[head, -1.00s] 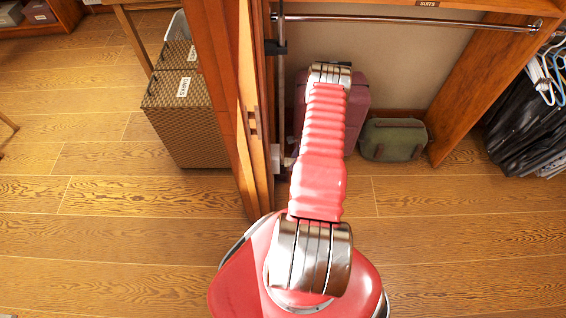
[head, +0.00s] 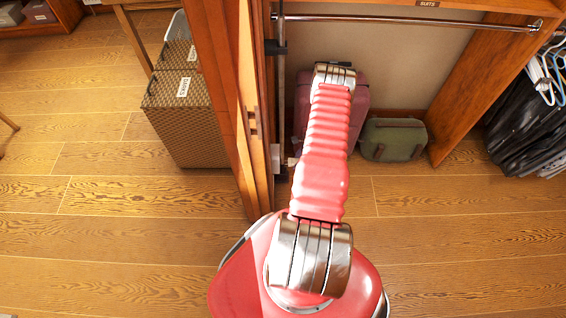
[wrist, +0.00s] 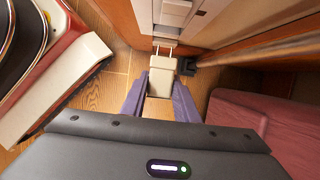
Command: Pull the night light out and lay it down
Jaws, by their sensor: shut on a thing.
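The night light (wrist: 161,78) is a small cream block with two metal prongs, seen in the wrist view. My gripper (wrist: 160,88) is shut on it, one purple finger on each side. The prongs point toward the white wall outlet (wrist: 173,14) and show bare, with a gap between their tips and the outlet. In the head view the outlet (head: 276,158) sits low on the wooden panel; my arm hides most of my gripper there, and only a small pale bit of the night light shows beside it.
A maroon suitcase (head: 360,110) stands behind my arm, with a green bag (head: 392,139) to its right. A wooden partition (head: 222,95) rises at the left, with wicker hampers (head: 186,120) beyond it. The wood floor (head: 450,225) at the front right is clear.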

